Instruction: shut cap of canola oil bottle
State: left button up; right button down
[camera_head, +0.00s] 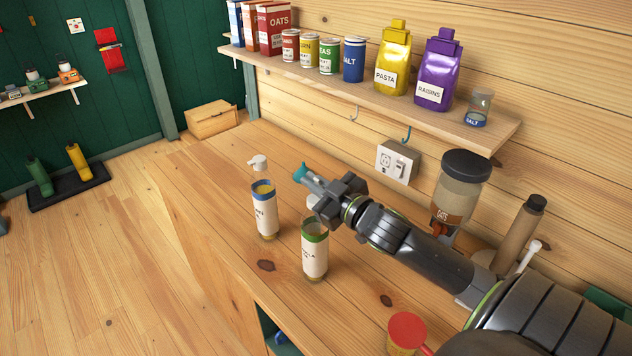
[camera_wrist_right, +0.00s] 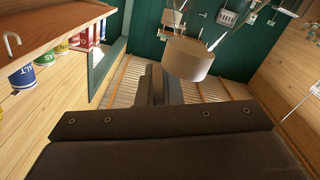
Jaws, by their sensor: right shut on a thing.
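A bottle with a green collar (camera_head: 315,255) stands upright on the wooden counter; its label is only partly legible and seems to end in "OLA". A white cap (camera_head: 312,202) shows just above it, partly hidden by my gripper. A blue-collared bottle (camera_head: 266,215) stands to its left, with a white spouted cap (camera_head: 258,162) apart from it, above in the picture. My right gripper (camera_head: 303,177) is shut beyond the green-collared bottle, with a small teal piece at its tips. The wrist view shows its fingers (camera_wrist_right: 156,86) together and a pale cylinder (camera_wrist_right: 188,58) beside them. My left gripper is not in view.
An oats dispenser (camera_head: 462,185), a brown cylinder (camera_head: 518,235) and a wall socket (camera_head: 398,162) are behind my right arm. A shelf (camera_head: 490,133) of boxes, cans and bags hangs above. A red-topped container (camera_head: 406,332) stands in front. The counter's far left is mostly clear.

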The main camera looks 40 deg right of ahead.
jog(key=shift+a+n, duration=0.15)
jog(key=shift+n, duration=0.45)
jog(key=c, duration=1.6)
grip_release()
jog(key=shift+s+d+p, duration=0.25)
jog(key=shift+s, duration=2.65)
jog(key=shift+s+d+p, duration=0.2)
jog(key=shift+s+p, duration=0.1)
jog(key=shift+s, duration=2.6)
jog(key=shift+s+d+p, duration=0.25)
jog(key=shift+s, duration=2.65)
